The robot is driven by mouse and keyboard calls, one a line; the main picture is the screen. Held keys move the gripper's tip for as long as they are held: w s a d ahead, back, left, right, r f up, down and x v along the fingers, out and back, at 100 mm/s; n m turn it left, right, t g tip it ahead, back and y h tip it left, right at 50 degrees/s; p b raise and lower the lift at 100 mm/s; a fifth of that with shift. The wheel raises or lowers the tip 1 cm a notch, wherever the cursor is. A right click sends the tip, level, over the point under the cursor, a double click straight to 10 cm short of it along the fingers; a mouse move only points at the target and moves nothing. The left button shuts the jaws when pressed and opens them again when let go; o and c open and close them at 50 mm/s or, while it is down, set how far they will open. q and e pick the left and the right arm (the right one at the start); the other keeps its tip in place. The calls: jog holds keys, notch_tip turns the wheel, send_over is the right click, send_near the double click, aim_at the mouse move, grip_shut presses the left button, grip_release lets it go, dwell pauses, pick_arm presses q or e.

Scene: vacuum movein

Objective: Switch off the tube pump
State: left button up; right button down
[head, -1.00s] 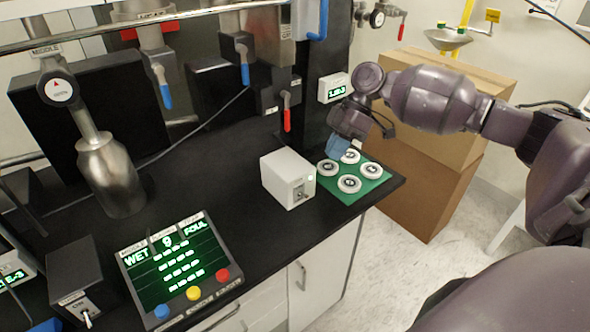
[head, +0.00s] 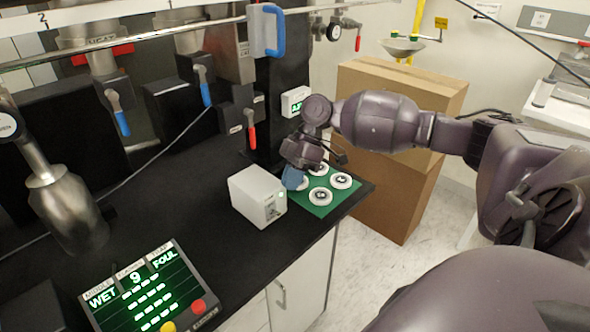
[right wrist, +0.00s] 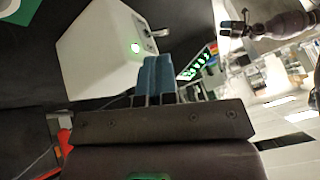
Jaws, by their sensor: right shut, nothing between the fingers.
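A white box (head: 257,197) with a small green light and a toggle switch (head: 271,208) on its front stands on the black bench; I cannot read its label. In the right wrist view the box (right wrist: 98,50) has a lit green light and the switch (right wrist: 150,33) on its face. My right gripper (head: 294,178) is shut and empty, its blue fingers just right of the box. In the right wrist view the blue fingertips (right wrist: 158,62) are close to the switch side; contact is unclear. A dark gripper, seemingly my left (right wrist: 235,27), shows far off; its jaws are too small to judge.
A green mat (head: 318,207) with several white discs lies right of the box near the bench edge. A display panel (head: 150,290) reads WET, 9 and FOUL. Valves with blue and red handles (head: 252,137) hang behind. Cardboard boxes (head: 395,160) stand right of the bench.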

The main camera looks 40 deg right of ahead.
aim_at(276, 213)
jog(key=shift+x, duration=2.65)
jog(key=shift+s+t, duration=0.15)
jog(key=shift+t, duration=0.15)
jog(key=shift+f+t+p, duration=0.1)
jog(key=shift+t+p, duration=0.2)
jog(key=shift+p, duration=0.05)
